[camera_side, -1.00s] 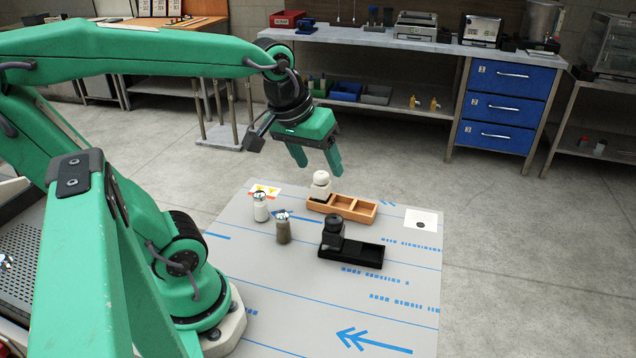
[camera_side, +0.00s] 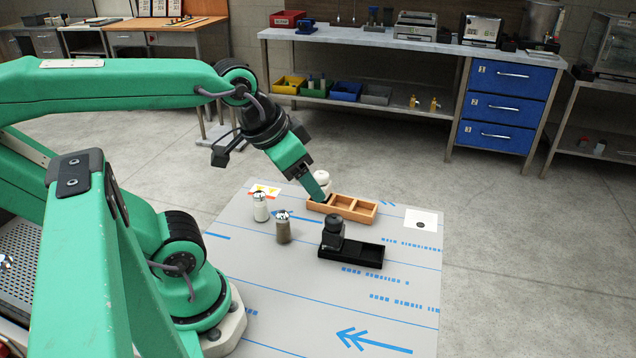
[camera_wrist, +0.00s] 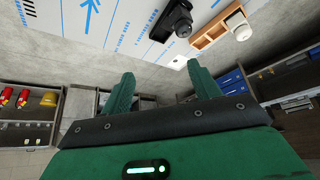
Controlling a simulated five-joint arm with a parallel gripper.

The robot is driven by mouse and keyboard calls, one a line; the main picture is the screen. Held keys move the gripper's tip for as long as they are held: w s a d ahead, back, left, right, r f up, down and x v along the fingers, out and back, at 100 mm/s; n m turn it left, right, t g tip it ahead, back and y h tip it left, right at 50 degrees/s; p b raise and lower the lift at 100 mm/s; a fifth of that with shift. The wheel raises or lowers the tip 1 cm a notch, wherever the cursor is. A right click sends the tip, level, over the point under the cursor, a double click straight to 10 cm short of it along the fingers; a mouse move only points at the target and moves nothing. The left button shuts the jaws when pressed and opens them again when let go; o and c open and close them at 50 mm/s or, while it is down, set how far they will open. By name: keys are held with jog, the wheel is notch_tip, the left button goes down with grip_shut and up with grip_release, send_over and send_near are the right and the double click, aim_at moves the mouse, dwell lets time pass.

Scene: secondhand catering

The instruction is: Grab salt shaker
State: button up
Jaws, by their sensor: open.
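A glass shaker with white contents, the salt shaker (camera_side: 261,207), stands upright at the left of the table, its top metallic. A similar shaker with brownish-grey contents (camera_side: 283,228) stands just right of it and nearer. My gripper (camera_side: 322,193) is tilted down in front of the white mill (camera_side: 321,177) and the left end of the wooden tray (camera_side: 366,211), right of the salt shaker and apart from it. The wrist view shows its two green fingers (camera_wrist: 160,88) spread with nothing between them. Neither glass shaker is visible in the wrist view.
A black mill (camera_side: 333,230) stands on a black tray (camera_side: 370,255) at the table's middle. The wooden tray (camera_wrist: 212,32) and black mill (camera_wrist: 180,20) also show in the wrist view. The front of the grey table (camera_side: 290,310) is clear.

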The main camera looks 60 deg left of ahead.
dwell(0.5)
jog(key=n+g, duration=0.5)
jog(key=n, duration=2.7)
send_near(258, 192)
jog(key=f, duration=0.3)
jog(key=w+f, duration=0.1)
jog(key=f, duration=0.1)
jog(key=shift+d, duration=0.25)
jog(key=shift+s+a+f+n+g, duration=0.2)
jog(key=shift+a+f+n+g, duration=0.1)
jog(key=shift+a+n, duration=0.1)
jog(key=shift+d+f, duration=0.1)
jog(key=shift+f, duration=1.25)
jog(key=shift+f, duration=0.1)
jog(key=shift+f, duration=2.45)
